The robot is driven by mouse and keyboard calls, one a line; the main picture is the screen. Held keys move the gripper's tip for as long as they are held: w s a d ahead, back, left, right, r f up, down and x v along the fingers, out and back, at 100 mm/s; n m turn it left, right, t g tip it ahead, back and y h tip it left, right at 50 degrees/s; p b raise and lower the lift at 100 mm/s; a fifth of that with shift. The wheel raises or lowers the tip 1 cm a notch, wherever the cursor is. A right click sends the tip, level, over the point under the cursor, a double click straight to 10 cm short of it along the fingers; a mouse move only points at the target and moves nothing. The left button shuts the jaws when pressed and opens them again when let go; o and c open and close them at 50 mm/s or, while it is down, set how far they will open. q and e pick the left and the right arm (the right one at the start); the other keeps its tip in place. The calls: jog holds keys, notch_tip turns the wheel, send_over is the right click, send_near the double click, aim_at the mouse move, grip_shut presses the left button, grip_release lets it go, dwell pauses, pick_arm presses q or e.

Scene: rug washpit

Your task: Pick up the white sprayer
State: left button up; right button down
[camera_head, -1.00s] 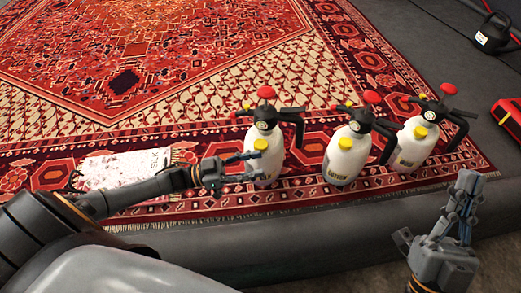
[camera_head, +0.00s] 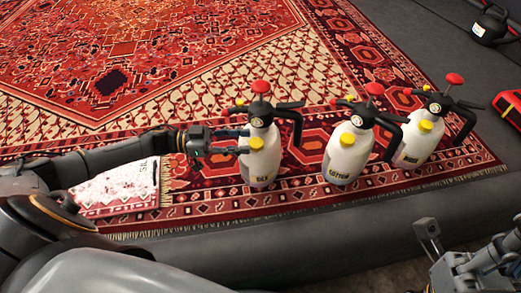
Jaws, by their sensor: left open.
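Three white sprayers with black tops, red knobs and yellow caps stand upright in a row on the red rug (camera_head: 120,222). The left sprayer (camera_head: 262,168) is nearest my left gripper (camera_head: 243,140). The middle sprayer (camera_head: 346,155) and the right sprayer (camera_head: 414,145) stand farther right. My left gripper is open, its fingers pointing right at the upper left side of the left sprayer, by its yellow cap. I cannot tell whether they touch it. My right gripper (camera_head: 430,240) is at the lower right, partly cut off, away from the sprayers.
A white stained cloth (camera_head: 120,188) lies on the rug under my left arm. A grey ledge (camera_head: 330,225) runs along the rug's front edge. A black kettlebell-like object (camera_head: 490,27) and a red case (camera_head: 510,105) are at the right.

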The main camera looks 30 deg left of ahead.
aim_at(258, 141)
pick_arm(q)
jog(key=x, duration=0.2)
jog(key=b+x, duration=0.1)
jog(key=x, duration=0.1)
jog(key=shift+f+b, duration=0.3)
jog(key=shift+f, duration=0.1)
jog(key=shift+w+d, duration=0.2)
jog(key=shift+d, duration=0.25)
jog(key=shift+r, duration=0.1)
grip_shut()
jog(key=shift+w+r, duration=0.1)
jog(key=shift+r, duration=0.05)
